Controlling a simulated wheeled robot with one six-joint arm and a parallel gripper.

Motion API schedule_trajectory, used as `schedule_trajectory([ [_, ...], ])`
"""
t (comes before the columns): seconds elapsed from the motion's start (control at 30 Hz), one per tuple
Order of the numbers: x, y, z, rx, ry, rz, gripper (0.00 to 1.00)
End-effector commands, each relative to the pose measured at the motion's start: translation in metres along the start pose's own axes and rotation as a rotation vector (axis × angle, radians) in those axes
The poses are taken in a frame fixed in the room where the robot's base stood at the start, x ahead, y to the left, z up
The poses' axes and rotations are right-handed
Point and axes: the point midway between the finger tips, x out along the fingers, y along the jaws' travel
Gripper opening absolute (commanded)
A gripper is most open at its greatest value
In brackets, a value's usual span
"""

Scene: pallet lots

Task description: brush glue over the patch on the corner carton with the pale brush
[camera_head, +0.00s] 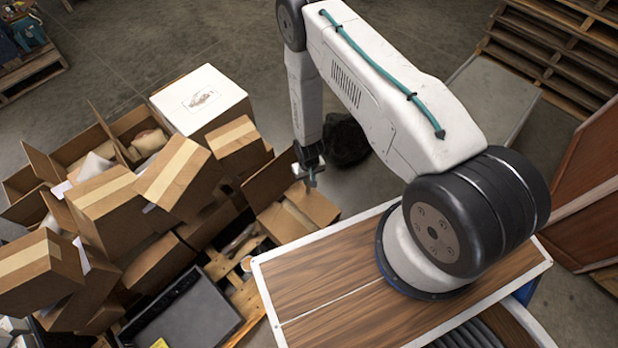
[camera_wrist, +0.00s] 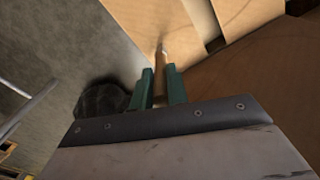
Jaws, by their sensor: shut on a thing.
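My gripper (camera_head: 311,176) hangs above an open brown carton (camera_head: 298,214) at the near right corner of the carton heap. In the wrist view, its green fingers (camera_wrist: 161,76) are shut on a pale, slim brush (camera_wrist: 161,56). The brush points away from the gripper toward a brown carton surface (camera_wrist: 142,28). I cannot tell whether the brush tip touches that surface. A pale tape strip (camera_wrist: 203,20) runs across the cardboard to the right of the tip. I cannot make out a patch or glue on this carton.
A white-topped carton (camera_head: 202,97) with a printed mark stands left of my gripper. Several brown cartons are heaped at left, beside a black tray (camera_head: 190,318). A dark round object (camera_head: 345,140) lies behind the gripper. Stacked pallets (camera_head: 560,50) stand at far right.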

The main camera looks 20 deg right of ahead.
Motion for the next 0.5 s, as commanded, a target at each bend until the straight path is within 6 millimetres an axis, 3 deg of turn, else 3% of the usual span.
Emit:
schedule_trajectory([
  [0.5,0.0055,0.0000,-0.0004,0.000,0.001,0.000,0.00],
])
